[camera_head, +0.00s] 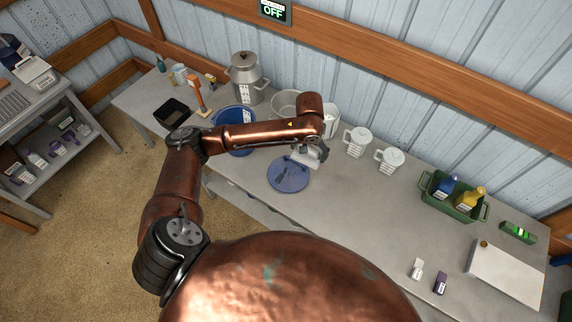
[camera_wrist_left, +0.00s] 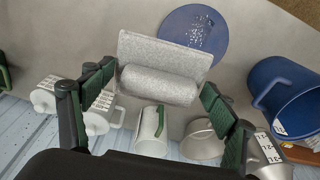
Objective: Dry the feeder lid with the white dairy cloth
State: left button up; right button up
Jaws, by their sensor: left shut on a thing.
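The feeder lid (camera_head: 289,176) is a flat round blue disc on the grey table. In the left wrist view the lid (camera_wrist_left: 184,39) has a cluster of pale droplets on it. My left gripper (camera_head: 316,153) is at the lid's far right edge, shut on the white dairy cloth (camera_head: 302,159). In the left wrist view the cloth (camera_wrist_left: 160,70) is folded into a thick roll with a flat flap, between the green fingers of the gripper (camera_wrist_left: 158,95). The cloth appears just above the table beside the lid; contact is unclear. My right gripper is out of view.
Behind the arm stand a blue bucket (camera_head: 238,114), a metal milk can (camera_head: 245,78) and a steel pail (camera_head: 285,104). White jugs (camera_head: 357,141) stand right of the gripper. A green crate (camera_head: 435,201) with bottles is farther right. The table front right of the lid is clear.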

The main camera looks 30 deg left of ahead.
pick_arm(q)
jog(key=a+f+p, duration=0.4)
jog(key=f, duration=0.2)
jog(key=p, duration=0.4)
send_over(282, 181)
notch_tip(282, 181, down, 9)
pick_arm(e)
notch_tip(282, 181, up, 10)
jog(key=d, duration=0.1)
pick_arm(q)
jog(key=f+b, duration=0.3)
jog(key=shift+s+m+b, duration=0.25)
jog(key=shift+m+b, duration=0.1)
jog(key=shift+m, duration=0.05)
jog(key=shift+f+b, duration=0.95)
jog(key=shift+b, duration=0.25)
jog(key=shift+f+b, duration=0.3)
jog(key=shift+f, duration=0.7)
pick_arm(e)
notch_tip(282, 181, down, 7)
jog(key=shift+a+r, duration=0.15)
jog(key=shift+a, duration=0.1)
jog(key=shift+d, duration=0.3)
pick_arm(q)
jog(key=shift+f, duration=0.4)
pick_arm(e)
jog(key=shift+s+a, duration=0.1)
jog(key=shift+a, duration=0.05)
